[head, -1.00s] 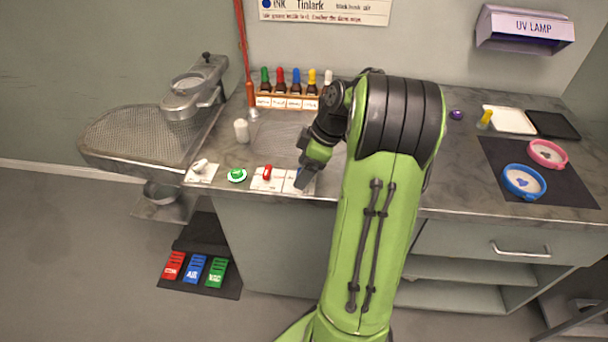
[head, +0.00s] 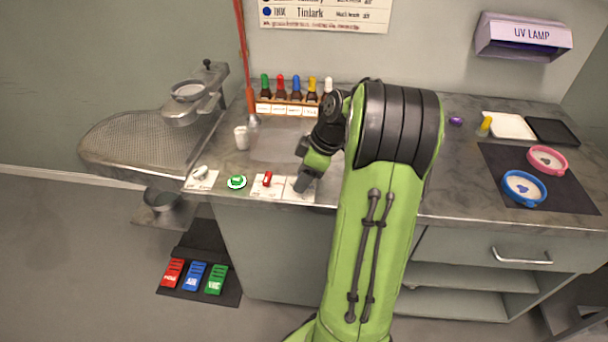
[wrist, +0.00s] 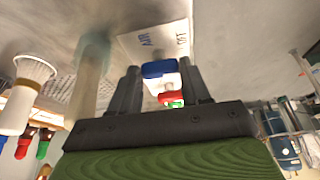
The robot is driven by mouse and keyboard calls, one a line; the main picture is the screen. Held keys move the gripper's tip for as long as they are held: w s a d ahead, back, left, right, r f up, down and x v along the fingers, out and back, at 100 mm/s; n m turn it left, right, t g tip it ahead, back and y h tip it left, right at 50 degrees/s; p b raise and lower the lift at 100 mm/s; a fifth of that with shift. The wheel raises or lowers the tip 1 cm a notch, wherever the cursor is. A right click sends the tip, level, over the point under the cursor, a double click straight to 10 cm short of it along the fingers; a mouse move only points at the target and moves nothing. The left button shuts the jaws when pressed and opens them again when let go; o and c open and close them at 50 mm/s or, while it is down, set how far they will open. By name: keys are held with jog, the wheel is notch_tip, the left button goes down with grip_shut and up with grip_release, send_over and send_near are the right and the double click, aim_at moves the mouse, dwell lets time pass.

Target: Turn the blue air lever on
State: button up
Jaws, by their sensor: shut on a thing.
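The air lever card (head: 300,194) lies at the front edge of the counter, to the right of the red lever (head: 267,179). My gripper (head: 302,186) is low over this card and hides the blue lever in the head view. In the wrist view the blue lever (wrist: 159,69) sits between the two fingers of my gripper (wrist: 160,86), which are shut on it. The card (wrist: 152,40) with printed lettering, including AIR, shows just beyond it. The lever's exact angle is hard to tell.
Blue (head: 523,187) and pink (head: 547,159) rings lie on the right. Pedals (head: 194,276) are on the floor.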

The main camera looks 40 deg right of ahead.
jog(key=m, duration=0.1)
jog(key=m+h, duration=0.1)
jog(key=m, duration=0.2)
jog(key=shift+a+m+t+h+b, duration=0.25)
jog(key=shift+m+t+h+b, duration=0.15)
jog(key=m, duration=0.2)
jog(key=m+h, duration=0.1)
jog(key=m, duration=0.1)
jog(key=shift+a+h+b, duration=0.2)
jog(key=shift+h+b, duration=0.1)
jog(key=m+h, duration=0.1)
jog(key=m, duration=0.3)
jog(key=shift+a+m+g+h, duration=0.15)
jog(key=shift+m+g+h, duration=0.25)
jog(key=shift+w+m+g+h, duration=0.1)
jog(key=shift+m+g+h, duration=0.4)
jog(key=shift+m, duration=1.4)
jog(key=o, duration=1.1)
jog(key=shift+a, duration=0.1)
jog(key=shift+c, duration=0.2)
jog(key=shift+p, duration=0.3)
